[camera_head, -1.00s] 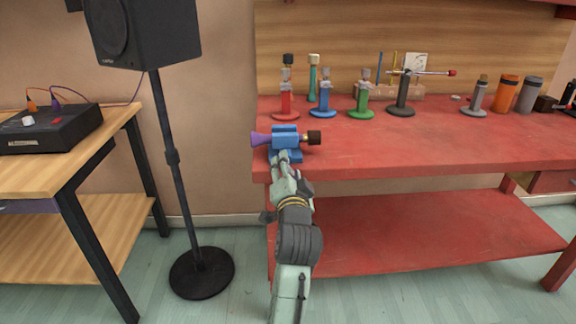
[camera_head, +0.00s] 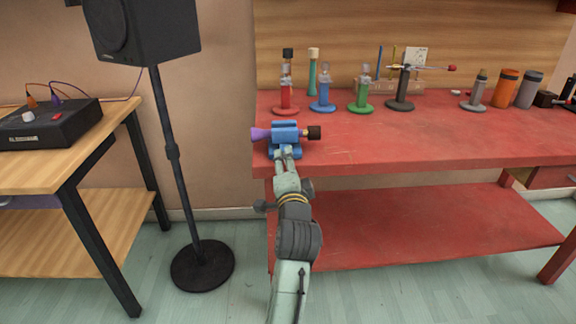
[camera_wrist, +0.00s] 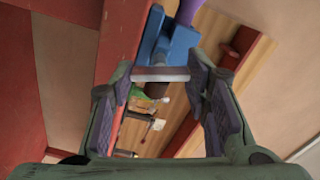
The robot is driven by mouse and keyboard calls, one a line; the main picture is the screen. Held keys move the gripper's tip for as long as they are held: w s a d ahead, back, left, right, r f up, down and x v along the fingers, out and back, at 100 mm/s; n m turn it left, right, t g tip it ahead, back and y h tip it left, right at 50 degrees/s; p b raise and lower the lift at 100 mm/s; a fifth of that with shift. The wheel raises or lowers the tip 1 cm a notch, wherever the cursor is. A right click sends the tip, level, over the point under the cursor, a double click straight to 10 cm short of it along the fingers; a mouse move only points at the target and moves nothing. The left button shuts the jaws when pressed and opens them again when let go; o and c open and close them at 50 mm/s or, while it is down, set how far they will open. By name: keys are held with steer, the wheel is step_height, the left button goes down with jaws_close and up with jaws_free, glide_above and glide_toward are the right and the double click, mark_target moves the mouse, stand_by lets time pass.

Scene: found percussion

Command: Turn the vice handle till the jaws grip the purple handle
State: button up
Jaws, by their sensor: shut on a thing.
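The blue vice (camera_head: 284,134) sits at the front left edge of the red bench; it also shows in the wrist view (camera_wrist: 178,47). The purple handle (camera_head: 260,135) sticks out of its left side, and a dark end piece (camera_head: 314,132) out of its right. In the wrist view the purple handle (camera_wrist: 187,12) is at the top. My gripper (camera_head: 287,153) is at the vice's near side. In the wrist view my gripper (camera_wrist: 160,77) is shut on a grey bar, the vice handle (camera_wrist: 160,75), with a finger at each end. Jaw contact with the purple handle cannot be made out.
Red, blue and green stands (camera_head: 323,100) are at the back of the bench (camera_head: 420,146), with orange and grey containers (camera_head: 507,88) to the right. The bench middle is clear. A speaker stand (camera_head: 172,150) and a wooden table (camera_head: 60,145) are to the left.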

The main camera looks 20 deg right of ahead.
steer(key=o, duration=1.2)
steer(key=shift+c, duration=0.2)
steer(key=shift+s, duration=0.1)
steer(key=v, duration=0.7)
steer(key=shift+s, duration=0.2)
steer(key=shift+a, duration=0.15)
